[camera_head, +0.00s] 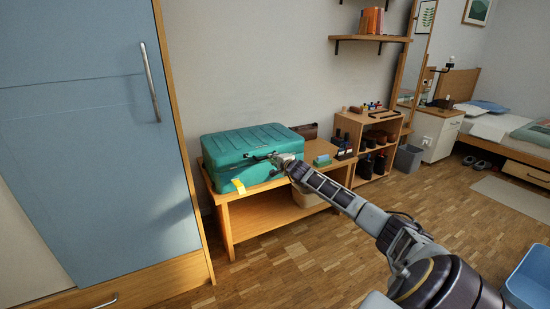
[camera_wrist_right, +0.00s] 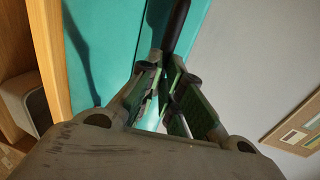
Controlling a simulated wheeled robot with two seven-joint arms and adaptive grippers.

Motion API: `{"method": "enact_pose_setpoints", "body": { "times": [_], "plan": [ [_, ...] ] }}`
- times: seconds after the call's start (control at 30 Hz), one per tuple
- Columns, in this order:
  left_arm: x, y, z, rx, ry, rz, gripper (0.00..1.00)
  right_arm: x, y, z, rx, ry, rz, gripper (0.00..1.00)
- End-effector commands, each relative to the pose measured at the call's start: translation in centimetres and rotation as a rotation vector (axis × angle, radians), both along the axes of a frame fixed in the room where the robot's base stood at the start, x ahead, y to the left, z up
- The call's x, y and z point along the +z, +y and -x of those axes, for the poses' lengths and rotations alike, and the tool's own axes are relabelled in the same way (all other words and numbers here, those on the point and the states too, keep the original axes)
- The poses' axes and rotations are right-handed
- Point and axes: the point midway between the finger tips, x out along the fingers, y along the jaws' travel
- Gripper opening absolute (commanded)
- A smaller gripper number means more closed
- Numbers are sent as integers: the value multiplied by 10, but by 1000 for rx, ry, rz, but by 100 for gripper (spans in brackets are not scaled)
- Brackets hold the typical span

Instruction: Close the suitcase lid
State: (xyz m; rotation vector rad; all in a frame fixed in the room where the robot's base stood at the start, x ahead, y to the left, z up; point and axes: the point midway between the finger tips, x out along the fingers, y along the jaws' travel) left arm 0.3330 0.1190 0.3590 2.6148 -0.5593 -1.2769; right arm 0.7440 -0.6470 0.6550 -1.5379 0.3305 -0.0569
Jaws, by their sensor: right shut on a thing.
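A teal suitcase (camera_head: 240,150) lies on a low wooden bench, its lid down or nearly down; I cannot tell whether a gap is left. A yellow tag hangs at its front. My right gripper (camera_head: 282,160) is at the suitcase's front, at its dark handle (camera_head: 260,157). In the right wrist view the fingers (camera_wrist_right: 168,82) are closed together around the lower end of the dark handle (camera_wrist_right: 176,25), with the teal shell (camera_wrist_right: 105,45) behind. The fingers hide part of the handle. My left gripper is in neither view.
The wooden bench (camera_head: 262,217) has an open lower shelf with a basket. A blue wardrobe (camera_head: 95,130) stands close on the left. A shoe shelf (camera_head: 340,130) stands to the right.

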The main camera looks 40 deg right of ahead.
Motion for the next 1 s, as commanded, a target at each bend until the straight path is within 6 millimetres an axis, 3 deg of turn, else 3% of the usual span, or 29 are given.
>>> {"method": "enact_pose_setpoints", "body": {
  "times": [0.03,0.2,0.23,0.43,1.0],
  "plan": [
    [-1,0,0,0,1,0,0,-19,-1,2,-8,30,-2,0],
    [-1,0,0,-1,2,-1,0,-22,-1,3,-8,34,-3,0],
    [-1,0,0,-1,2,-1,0,-22,-1,3,-8,35,-4,10],
    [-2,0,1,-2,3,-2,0,-23,-1,3,-9,36,-5,35],
    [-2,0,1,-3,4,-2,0,-22,1,5,-6,34,-8,35]
  ]
}}
